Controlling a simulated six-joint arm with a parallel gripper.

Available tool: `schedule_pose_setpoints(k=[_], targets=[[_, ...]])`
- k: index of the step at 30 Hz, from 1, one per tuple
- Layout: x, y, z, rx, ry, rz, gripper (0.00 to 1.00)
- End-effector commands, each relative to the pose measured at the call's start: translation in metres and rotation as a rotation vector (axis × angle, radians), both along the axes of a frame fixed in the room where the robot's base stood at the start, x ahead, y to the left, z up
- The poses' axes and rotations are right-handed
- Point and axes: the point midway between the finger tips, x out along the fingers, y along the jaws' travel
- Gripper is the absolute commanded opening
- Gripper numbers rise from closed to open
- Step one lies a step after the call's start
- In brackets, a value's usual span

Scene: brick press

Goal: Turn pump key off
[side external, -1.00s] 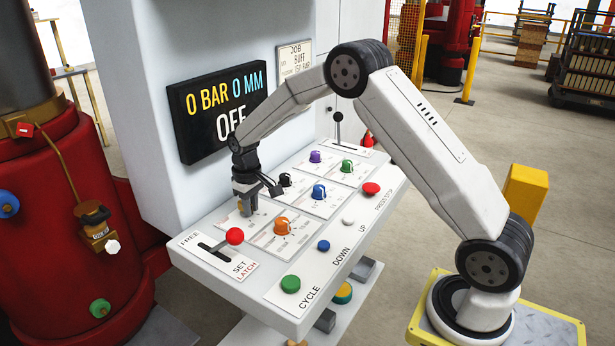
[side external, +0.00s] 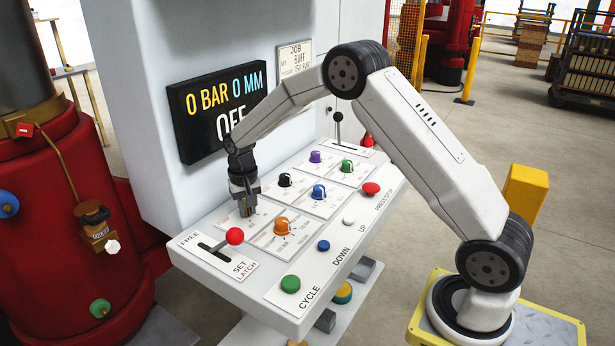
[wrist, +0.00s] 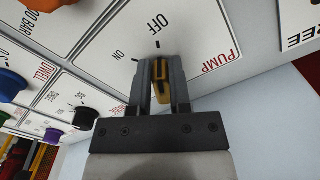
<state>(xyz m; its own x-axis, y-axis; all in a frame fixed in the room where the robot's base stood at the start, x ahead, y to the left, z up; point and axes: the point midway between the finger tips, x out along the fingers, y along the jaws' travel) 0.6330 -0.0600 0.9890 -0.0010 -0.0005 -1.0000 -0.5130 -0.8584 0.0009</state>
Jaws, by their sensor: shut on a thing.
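The pump key is a small yellow-brown key (wrist: 161,82) on the white plate marked PUMP (wrist: 205,45), with OFF and ON labels. In the wrist view my gripper (wrist: 160,78) is shut on the key, with one finger on each side of it. The key's long side points roughly at the tick under OFF, away from ON. In the side view my gripper (side external: 246,208) points down at the far left of the panel, and the key is mostly hidden between its fingers. The black display (side external: 222,112) reads 0 BAR, 0 MM and OFF.
An orange knob (side external: 282,226) and a black knob (side external: 285,180) sit close to my gripper. A red-balled lever (side external: 235,236) stands in front of it. The white press wall (side external: 170,195) rises close behind. Buttons line the panel's front edge.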

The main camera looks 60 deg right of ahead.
Motion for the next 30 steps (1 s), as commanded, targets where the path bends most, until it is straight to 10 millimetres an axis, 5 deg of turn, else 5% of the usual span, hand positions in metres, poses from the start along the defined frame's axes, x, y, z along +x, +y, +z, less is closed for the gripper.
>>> schedule_pose_setpoints(k=[6,7,10,22,30], targets=[[0.001,0.000,0.001,0.001,-0.004,-0.002,0.00],[0.001,0.000,0.001,0.001,-0.004,-0.002,0.27],[0.001,0.000,0.001,0.000,-0.004,-0.002,0.58],[0.000,0.000,0.002,0.000,-0.001,0.000,0.59],[0.001,0.000,0.024,0.000,-0.004,0.000,0.59]])
